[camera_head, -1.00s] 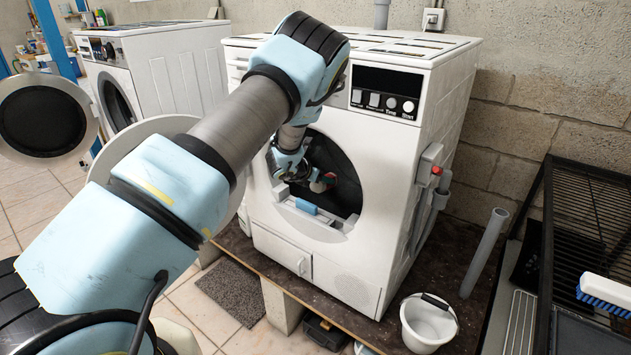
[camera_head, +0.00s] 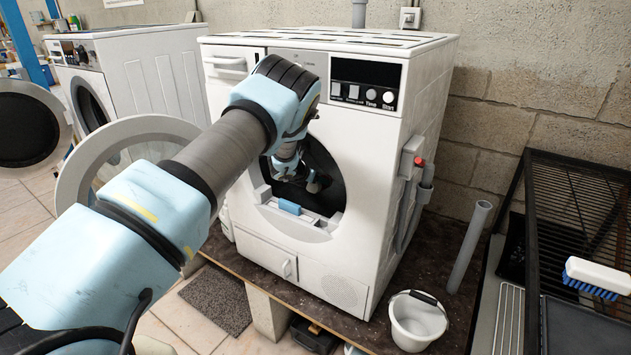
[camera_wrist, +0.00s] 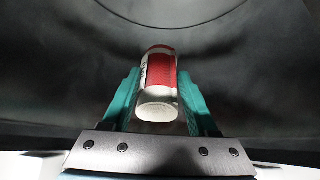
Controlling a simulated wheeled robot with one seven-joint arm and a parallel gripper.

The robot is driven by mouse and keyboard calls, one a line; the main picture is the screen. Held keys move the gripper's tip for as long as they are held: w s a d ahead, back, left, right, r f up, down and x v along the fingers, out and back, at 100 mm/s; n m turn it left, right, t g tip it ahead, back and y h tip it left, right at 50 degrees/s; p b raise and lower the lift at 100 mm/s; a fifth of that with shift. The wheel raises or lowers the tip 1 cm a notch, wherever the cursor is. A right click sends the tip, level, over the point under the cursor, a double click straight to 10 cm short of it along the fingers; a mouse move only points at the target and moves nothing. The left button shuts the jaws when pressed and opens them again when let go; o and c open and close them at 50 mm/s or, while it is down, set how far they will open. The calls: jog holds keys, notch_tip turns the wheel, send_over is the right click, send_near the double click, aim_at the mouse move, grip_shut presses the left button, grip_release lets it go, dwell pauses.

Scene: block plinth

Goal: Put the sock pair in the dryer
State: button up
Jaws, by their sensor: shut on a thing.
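The sock pair (camera_wrist: 160,72) is a red and white roll in the wrist view, between the two teal fingers of my gripper (camera_wrist: 160,105). My gripper is shut on it, and dark drum wall fills the background. The dryer (camera_head: 350,265) is the white front-loading machine in the middle of the head view, with a black panel at its top. Its round door (camera_head: 88,160) stands open to the left. My gripper (camera_head: 318,182) reaches into the dark opening, and the sock pair cannot be made out there.
A blue and grey piece (camera_head: 290,207) lies at the opening's lower lip. A second white machine (camera_head: 140,85) with an open door stands at the back left. A white bucket (camera_head: 418,320) and a grey pipe (camera_head: 468,248) stand right of the dryer. A brush (camera_head: 597,275) lies far right.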

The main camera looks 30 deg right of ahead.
jog(key=shift+w+d+f+b, duration=0.15)
jog(key=shift+d+f+b, duration=0.15)
jog(key=shift+f+b, duration=1.2)
jog(key=shift+w+d+f+b, duration=0.15)
jog(key=shift+d+f+b, duration=0.15)
jog(key=shift+f+b, duration=1.15)
jog(key=shift+w+d+f+b, duration=0.15)
jog(key=shift+d+f+b, duration=0.15)
jog(key=shift+f+b, duration=1.2)
jog(key=shift+f+p, duration=0.2)
jog(key=shift+p, duration=0.1)
jog(key=o, duration=1.5)
jog(key=shift+c, duration=0.2)
notch_tip(320, 180, up, 10)
jog(key=shift+b, duration=0.65)
jog(key=shift+s+a, duration=0.1)
